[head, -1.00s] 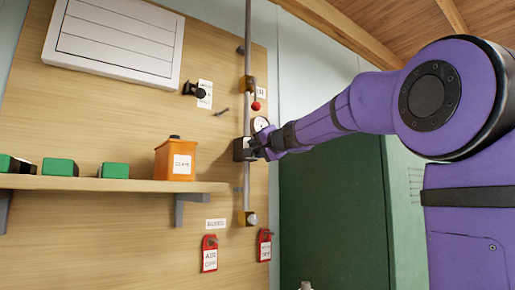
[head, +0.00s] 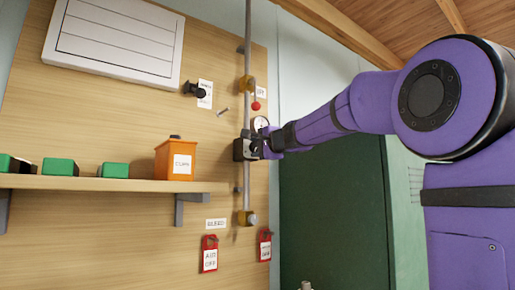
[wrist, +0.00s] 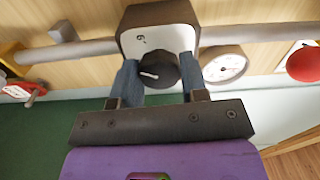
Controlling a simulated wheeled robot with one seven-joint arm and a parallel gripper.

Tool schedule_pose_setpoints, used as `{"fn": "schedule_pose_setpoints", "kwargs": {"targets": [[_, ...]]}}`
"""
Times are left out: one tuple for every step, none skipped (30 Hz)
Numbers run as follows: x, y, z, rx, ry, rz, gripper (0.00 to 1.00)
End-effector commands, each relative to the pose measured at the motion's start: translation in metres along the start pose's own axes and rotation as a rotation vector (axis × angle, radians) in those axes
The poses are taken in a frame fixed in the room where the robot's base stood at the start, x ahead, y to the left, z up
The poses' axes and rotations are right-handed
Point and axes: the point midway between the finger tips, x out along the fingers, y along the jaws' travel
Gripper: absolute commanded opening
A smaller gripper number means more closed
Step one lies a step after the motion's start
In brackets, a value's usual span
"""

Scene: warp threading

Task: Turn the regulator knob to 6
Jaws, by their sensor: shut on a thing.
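Other numbers are not visible. My gripper (wrist: 159,82) is shut on the knob, with one blue-grey finger on each side. In the head view my gripper (head: 263,149) is at the regulator (head: 243,149), and the knob is mostly hidden.
A round gauge (wrist: 224,66) sits beside the regulator. A shelf (head: 110,184) with an orange box (head: 176,160) and green blocks is left. Red tags (head: 209,255) hang below.

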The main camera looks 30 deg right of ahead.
Motion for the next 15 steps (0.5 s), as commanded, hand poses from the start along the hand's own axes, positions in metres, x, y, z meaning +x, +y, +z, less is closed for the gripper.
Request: {"fn": "schedule_pose_setpoints", "kwargs": {"targets": [[0.0001, 0.0009, -0.0003, 0.042, 0.0, 0.001, 0.17], [0.0, 0.001, -0.0003, 0.071, 0.0, 0.001, 0.17], [0.0001, 0.001, -0.0004, 0.107, 0.0, 0.001, 0.17], [0.0, 0.0011, -0.0004, 0.135, 0.0, 0.002, 0.17], [0.0, 0.0012, -0.0004, 0.162, 0.001, 0.002, 0.17], [0.0, 0.0013, -0.0005, 0.197, 0.001, 0.002, 0.17], [0.0, 0.0013, -0.0005, 0.223, 0.001, 0.002, 0.17], [0.0, 0.0014, -0.0005, 0.247, 0.001, 0.002, 0.17], [0.0, 0.0014, -0.0005, 0.279, 0.001, 0.002, 0.17], [0.0, 0.0015, -0.0006, 0.302, 0.001, 0.002, 0.17], [0.0, 0.0015, -0.0005, 0.324, 0.001, 0.002, 0.17], [0.0, 0.0016, -0.0006, 0.352, 0.001, 0.002, 0.17], [0.0, 0.0017, -0.0006, 0.372, 0.001, 0.002, 0.17], [0.0, 0.0017, -0.0006, 0.39, 0.001, 0.002, 0.17], [0.0, 0.0018, -0.0005, 0.414, 0.001, 0.002, 0.17]]}}
